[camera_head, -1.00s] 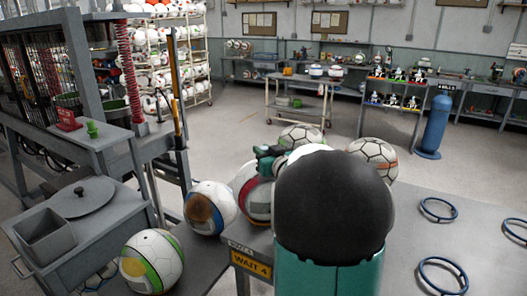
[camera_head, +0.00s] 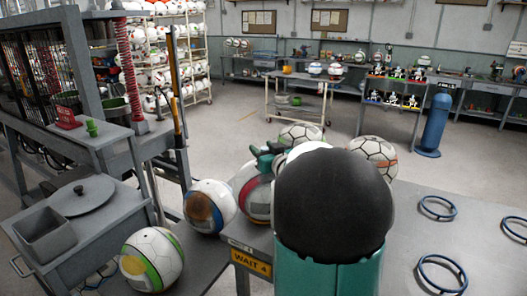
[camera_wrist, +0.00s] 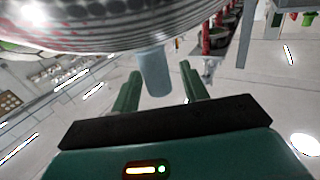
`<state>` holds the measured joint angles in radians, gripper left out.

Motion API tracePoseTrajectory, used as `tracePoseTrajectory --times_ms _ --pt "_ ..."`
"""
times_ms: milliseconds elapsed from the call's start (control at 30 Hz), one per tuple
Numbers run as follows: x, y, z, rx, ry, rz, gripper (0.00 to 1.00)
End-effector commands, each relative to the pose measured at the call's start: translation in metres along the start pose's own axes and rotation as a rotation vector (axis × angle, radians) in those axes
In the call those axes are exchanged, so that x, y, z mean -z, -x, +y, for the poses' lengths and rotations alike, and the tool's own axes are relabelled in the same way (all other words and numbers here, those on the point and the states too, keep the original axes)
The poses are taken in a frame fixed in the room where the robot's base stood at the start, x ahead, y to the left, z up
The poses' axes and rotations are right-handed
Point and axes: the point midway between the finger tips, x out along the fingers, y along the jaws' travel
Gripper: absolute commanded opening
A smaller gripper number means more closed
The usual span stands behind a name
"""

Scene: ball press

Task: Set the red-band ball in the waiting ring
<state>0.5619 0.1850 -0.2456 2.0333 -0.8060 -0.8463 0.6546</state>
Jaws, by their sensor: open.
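A white ball with a red band and a dark patch (camera_head: 252,203) sits at the left end of the grey table, partly hidden behind my arm. My gripper (camera_head: 264,155) is at the top of this ball in the head view, mostly hidden by my arm. In the wrist view my gripper (camera_wrist: 159,84) has its two green fingers apart with nothing held between them. A large striped ball surface (camera_wrist: 110,22) fills the top of that view, beyond the fingertips. Blue rings (camera_head: 437,216) lie empty on the table's right side; which one is the waiting ring I cannot tell.
A yellow WAIT 4 label (camera_head: 250,263) is on the table's front edge. Other balls stand close by: an orange-and-blue one (camera_head: 210,206), a green-banded one (camera_head: 152,259), and one with an orange-red line (camera_head: 374,158). The table between my arm and the rings is clear.

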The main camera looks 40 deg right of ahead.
Motion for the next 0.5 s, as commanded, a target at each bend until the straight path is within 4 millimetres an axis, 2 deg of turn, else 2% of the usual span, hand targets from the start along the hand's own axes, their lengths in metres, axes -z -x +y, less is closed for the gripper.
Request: tracePoseTrajectory --times_ms 500 --pt "0.001 0.101 0.000 -0.002 0.000 0.003 0.44"
